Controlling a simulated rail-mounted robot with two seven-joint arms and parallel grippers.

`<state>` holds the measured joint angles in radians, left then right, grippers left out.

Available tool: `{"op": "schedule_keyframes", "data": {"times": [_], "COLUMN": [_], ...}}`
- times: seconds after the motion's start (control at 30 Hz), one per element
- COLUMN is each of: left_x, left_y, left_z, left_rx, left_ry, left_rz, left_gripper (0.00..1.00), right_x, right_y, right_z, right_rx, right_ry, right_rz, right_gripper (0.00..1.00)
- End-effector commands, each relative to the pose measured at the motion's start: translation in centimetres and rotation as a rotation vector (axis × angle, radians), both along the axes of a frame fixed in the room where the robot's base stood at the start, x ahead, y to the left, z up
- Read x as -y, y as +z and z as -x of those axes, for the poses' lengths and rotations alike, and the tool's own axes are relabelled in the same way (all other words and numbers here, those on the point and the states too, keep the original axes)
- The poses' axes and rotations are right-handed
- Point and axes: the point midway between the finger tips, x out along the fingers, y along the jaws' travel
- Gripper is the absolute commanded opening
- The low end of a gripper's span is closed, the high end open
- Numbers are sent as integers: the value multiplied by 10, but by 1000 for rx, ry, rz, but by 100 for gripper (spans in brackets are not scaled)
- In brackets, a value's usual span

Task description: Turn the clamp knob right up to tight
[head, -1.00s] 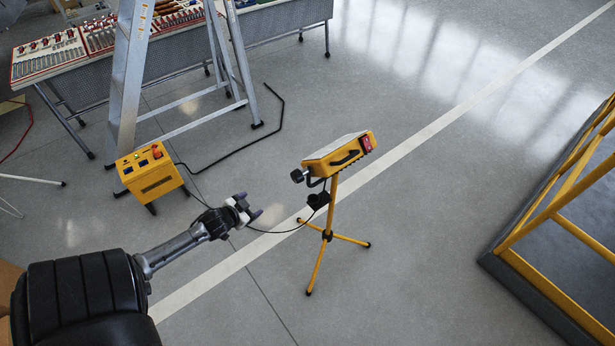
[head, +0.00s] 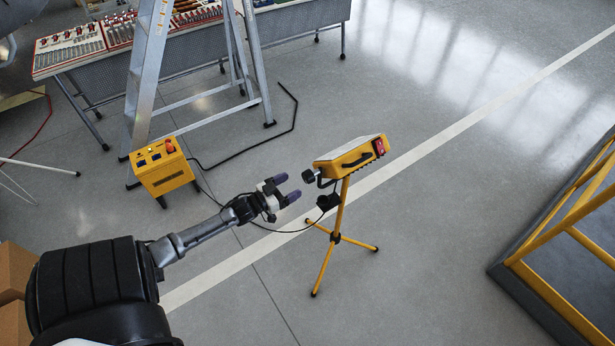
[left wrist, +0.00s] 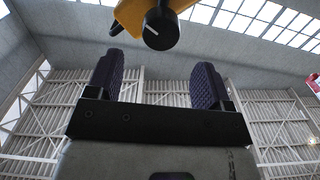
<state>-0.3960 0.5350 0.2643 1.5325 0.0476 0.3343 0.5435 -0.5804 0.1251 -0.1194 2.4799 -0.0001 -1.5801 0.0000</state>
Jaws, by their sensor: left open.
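The black clamp knob (head: 309,176) sticks out at the left end of a yellow lamp-like unit (head: 344,158) on a yellow tripod (head: 335,238). In the left wrist view the round knob (left wrist: 160,28) shows a white pointer line, below part of the yellow body (left wrist: 130,14). My left gripper (head: 287,188) is open and empty, its two purple fingers pointing at the knob from the left, short of it and not touching. In the left wrist view the fingers (left wrist: 157,82) stand apart, with the knob beyond them near the top edge. My right gripper is out of view.
A yellow power box (head: 163,170) stands on the floor to the left, its black cable passing below my left gripper. A stepladder (head: 150,75) and mixer table (head: 200,42) are behind. A yellow-railed platform (head: 560,225) is right. Open floor surrounds the tripod.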

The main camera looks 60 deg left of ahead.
Motion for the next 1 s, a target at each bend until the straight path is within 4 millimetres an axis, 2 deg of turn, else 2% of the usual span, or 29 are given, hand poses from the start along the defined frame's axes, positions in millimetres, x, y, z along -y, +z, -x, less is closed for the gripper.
{"op": "schedule_keyframes", "data": {"times": [0.03, 0.2, 0.4, 0.63, 0.93, 1.0], "left_x": [-1, -3, -5, -6, -6, -6], "left_y": [0, 0, 0, 0, 0, 0], "left_z": [-11, -39, -62, -73, -74, -74], "left_rx": [3, 2, 0, -2, -2, -2], "left_ry": [-1, 0, 0, 0, 0, 0], "left_rz": [-1, -2, -1, -1, -2, -2], "left_gripper": [74, 74, 74, 74, 74, 69], "right_x": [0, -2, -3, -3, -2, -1], "right_y": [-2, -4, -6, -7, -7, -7], "right_z": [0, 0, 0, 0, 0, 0], "right_rx": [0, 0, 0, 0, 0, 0], "right_ry": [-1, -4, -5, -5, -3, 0], "right_rz": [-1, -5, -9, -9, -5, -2], "right_gripper": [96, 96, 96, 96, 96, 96]}}
